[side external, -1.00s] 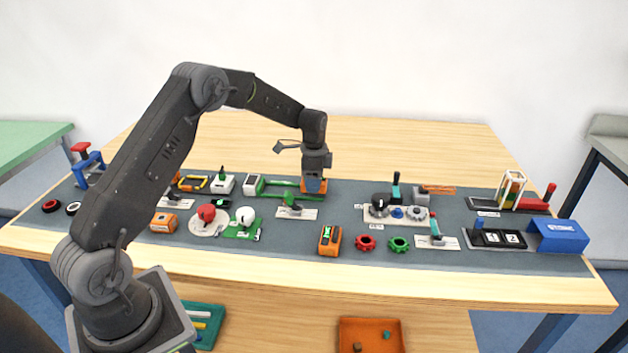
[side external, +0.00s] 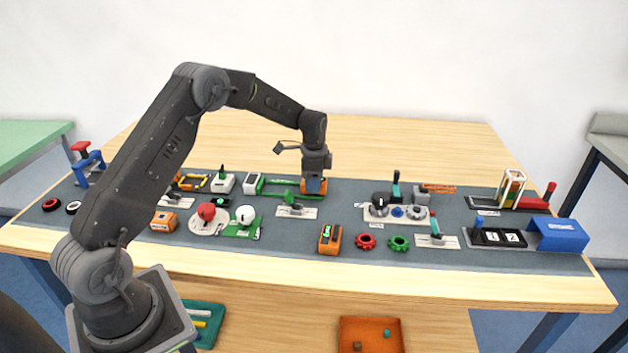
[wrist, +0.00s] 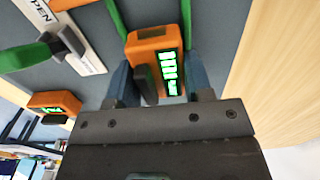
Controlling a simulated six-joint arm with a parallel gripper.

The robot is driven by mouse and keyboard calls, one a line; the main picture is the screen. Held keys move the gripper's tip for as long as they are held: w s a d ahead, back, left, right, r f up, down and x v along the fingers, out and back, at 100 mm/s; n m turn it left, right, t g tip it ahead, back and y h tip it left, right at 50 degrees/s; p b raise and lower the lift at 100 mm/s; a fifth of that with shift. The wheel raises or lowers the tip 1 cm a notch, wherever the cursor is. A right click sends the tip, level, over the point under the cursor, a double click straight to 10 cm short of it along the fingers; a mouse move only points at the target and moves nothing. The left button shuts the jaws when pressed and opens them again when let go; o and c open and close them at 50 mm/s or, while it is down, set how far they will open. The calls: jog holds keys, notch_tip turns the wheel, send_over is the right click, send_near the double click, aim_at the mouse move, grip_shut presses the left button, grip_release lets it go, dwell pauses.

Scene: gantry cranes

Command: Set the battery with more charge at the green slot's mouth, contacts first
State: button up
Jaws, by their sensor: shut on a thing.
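An orange battery (wrist: 152,45) with several lit green bars on its display is between my gripper's fingers (wrist: 155,85) in the wrist view. My gripper (side external: 315,186) is shut on it, pointing down at the right end of the green slot's rails (side external: 282,183). In the wrist view a green rail (wrist: 117,20) runs away on each side of the battery's far end. Its contacts are hidden. A second orange battery (side external: 330,239) lies at the mat's front; in the wrist view (wrist: 55,103) its display is mostly dark with a little green.
A green lever on a white OPEN plate (side external: 297,212) stands just in front of the rails. A white box (side external: 252,183) is at their left end. Another orange block (side external: 163,221) lies to the left. Knobs and a dial plate (side external: 395,215) are to the right. The wood behind is clear.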

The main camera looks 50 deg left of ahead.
jog(key=shift+f, duration=0.45)
dwell(0.3)
jog(key=o, duration=0.9)
jog(key=shift+o, duration=0.2)
jog(key=shift+r, duration=3.55)
